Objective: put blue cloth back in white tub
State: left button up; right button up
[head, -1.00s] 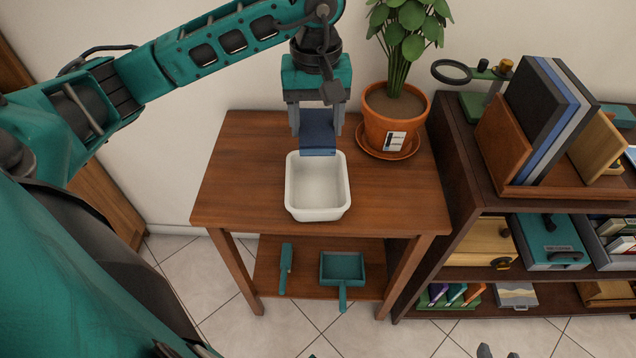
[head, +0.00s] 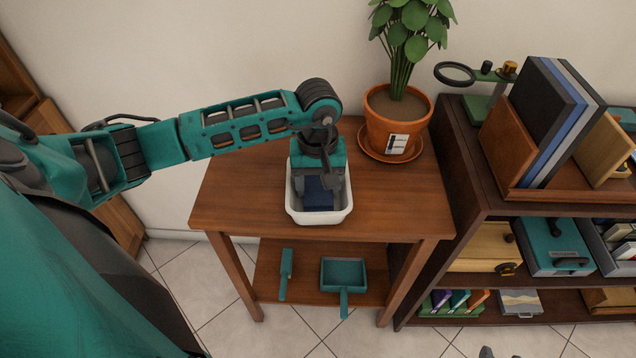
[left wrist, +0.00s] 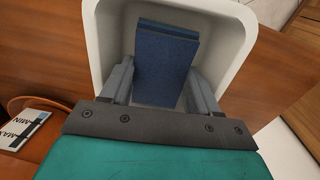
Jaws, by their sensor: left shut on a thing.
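The white tub (head: 318,217) stands on the wooden table (head: 400,205). My left gripper (head: 320,192) points down into the tub and is shut on the folded blue cloth (head: 319,196). The cloth is inside the tub's walls. In the left wrist view the cloth (left wrist: 166,62) sits between the two grey fingers (left wrist: 163,85), with the white tub wall (left wrist: 100,40) around it. I cannot tell whether the cloth touches the tub's floor.
A potted plant (head: 392,125) on a saucer stands at the table's back right, close to my left gripper. A dark shelf (head: 470,190) with books and boxes adjoins on the right. A teal dustpan (head: 343,272) and brush (head: 286,268) lie on the lower shelf.

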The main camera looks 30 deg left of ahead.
aim_at(318, 189)
pick_arm(q)
jog(key=shift+f, duration=0.15)
jog(key=o, duration=0.9)
jog(key=shift+c, duration=0.2)
jog(key=shift+r, duration=0.35)
notch_tip(318, 189, up, 12)
jog(key=p, duration=0.1)
jog(key=shift+f, duration=0.15)
